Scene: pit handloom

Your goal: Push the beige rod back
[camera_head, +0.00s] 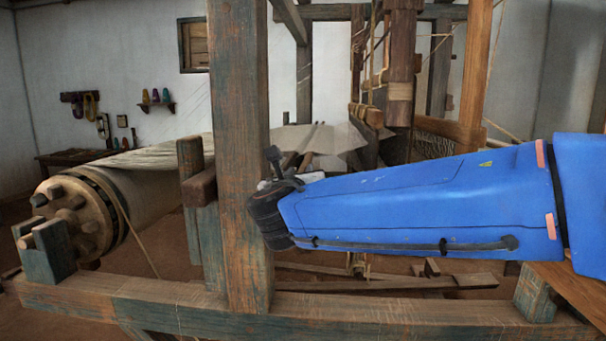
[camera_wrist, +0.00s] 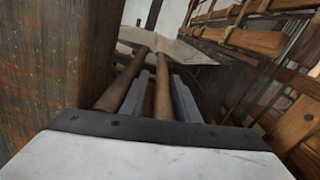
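None is clearly beige, so I cannot tell which is the beige rod. My gripper (camera_wrist: 164,92) has grey fingers on either side of the middle rod. I cannot tell whether they touch it. In the head view, my gripper's pale body (camera_head: 312,177) shows just right of the big post; its fingers are not clearly visible.
A thick wooden post (camera_head: 240,150) stands close left of my gripper, and also fills the left of the wrist view (camera_wrist: 60,60). A large cloth roller (camera_head: 130,195) lies at the left. A long lower beam (camera_head: 360,315) runs in front. Upright loom timbers (camera_head: 400,80) stand behind.

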